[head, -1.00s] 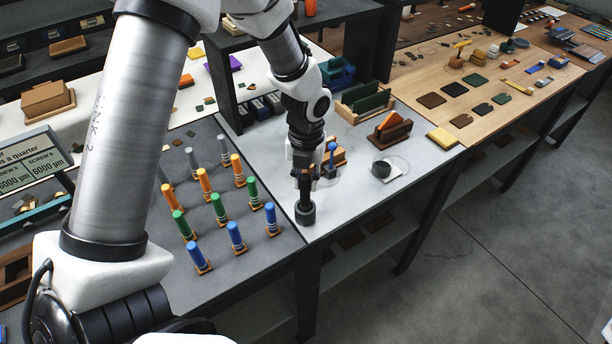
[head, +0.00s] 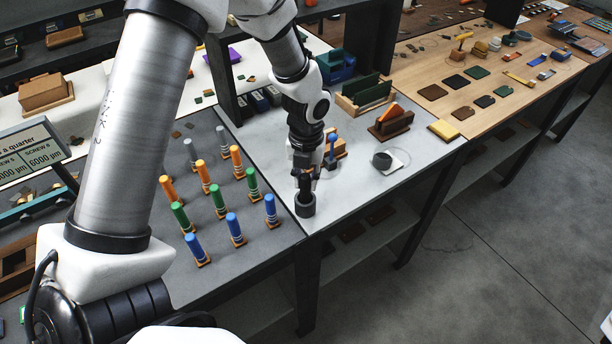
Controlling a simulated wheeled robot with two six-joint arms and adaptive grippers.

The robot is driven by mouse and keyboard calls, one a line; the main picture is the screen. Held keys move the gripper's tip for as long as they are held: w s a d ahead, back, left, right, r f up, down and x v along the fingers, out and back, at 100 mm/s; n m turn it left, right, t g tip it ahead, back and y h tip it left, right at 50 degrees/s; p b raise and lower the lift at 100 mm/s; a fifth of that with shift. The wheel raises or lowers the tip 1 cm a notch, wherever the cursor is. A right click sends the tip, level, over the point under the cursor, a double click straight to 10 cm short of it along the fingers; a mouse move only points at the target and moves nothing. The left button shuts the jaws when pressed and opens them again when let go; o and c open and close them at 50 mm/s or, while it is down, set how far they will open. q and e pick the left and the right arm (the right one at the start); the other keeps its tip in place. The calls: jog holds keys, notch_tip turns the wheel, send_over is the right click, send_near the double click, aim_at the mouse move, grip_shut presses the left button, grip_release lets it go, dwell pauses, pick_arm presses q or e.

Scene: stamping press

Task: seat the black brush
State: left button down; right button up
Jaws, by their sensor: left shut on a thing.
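My left gripper (head: 303,171) points down above the front of the light grey table section. It is shut on the black brush (head: 305,186), which hangs upright below the fingers. Directly under it stands a round black holder (head: 306,207). The lower end of the brush appears to be inside the holder's opening; how deep it sits is hidden by the rim. The gripper fingers are a little above the holder. My right gripper is not in view.
Several coloured pegs (head: 235,229) stand left of the holder. A blue-topped tool on a brown stand (head: 332,148) is close behind the gripper. Bare table lies between.

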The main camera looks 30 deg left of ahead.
pick_arm(q)
jog(key=c, duration=0.9)
grip_release()
jog(key=shift+r, duration=0.1)
notch_tip(320, 180, up, 12)
jog(key=shift+w+f, duration=0.1)
